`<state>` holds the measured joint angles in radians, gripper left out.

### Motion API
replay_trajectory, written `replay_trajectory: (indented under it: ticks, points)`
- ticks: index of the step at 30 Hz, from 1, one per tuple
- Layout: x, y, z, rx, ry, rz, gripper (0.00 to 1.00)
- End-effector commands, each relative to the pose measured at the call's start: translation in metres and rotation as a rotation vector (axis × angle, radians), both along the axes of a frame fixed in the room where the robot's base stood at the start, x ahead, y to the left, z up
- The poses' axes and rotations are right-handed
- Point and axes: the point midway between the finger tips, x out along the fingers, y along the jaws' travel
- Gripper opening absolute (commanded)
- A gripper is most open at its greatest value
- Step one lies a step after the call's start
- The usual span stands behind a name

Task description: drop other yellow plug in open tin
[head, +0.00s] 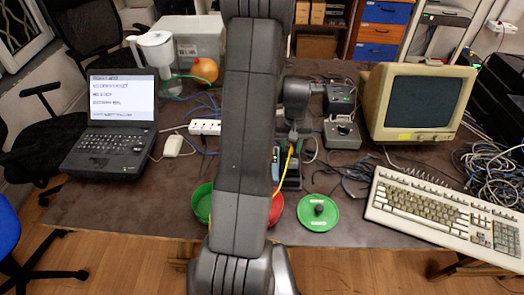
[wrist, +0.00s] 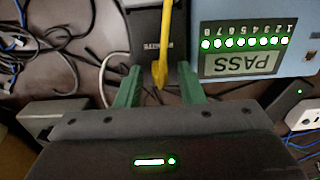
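A yellow cable (head: 287,165) runs down from beside my gripper (head: 294,136) toward the tins. In the wrist view the thicker yellow plug end (wrist: 160,75) lies between the two green fingers of my gripper (wrist: 160,88), with gaps on both sides. My gripper is open around it. A green tin (head: 201,204) and a red tin (head: 277,209) stand near the table's front edge, both partly hidden by my arm. A green lid (head: 328,222) with a dark knob lies flat right of the red tin. The tins' contents are hidden.
A blue tester (wrist: 235,25) reading PASS stands close to my gripper, beside a black device (wrist: 150,30). A laptop (head: 110,140) and power strip (head: 205,127) are left. A monitor (head: 418,100), keyboard (head: 445,212) and loose cables (head: 490,165) are right.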

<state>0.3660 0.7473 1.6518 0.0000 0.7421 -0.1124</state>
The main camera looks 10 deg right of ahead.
Motion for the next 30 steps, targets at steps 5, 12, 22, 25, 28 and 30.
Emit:
replay_trajectory:
  ticks: [5,12,22,25,28,30]
  points:
    - [0.0,0.0,0.0,0.0,0.0,0.0,0.07]
    - [0.0,0.0,0.0,0.0,0.0,0.0,0.0]
    - [0.0,0.0,0.003,0.0,0.0,0.0,0.0]
    - [0.0,0.0,0.006,0.0,0.0,0.0,0.0]
    - [0.0,0.0,0.01,0.0,-0.001,0.0,0.0]
    - [0.0,0.0,0.013,0.0,-0.001,0.0,0.0]
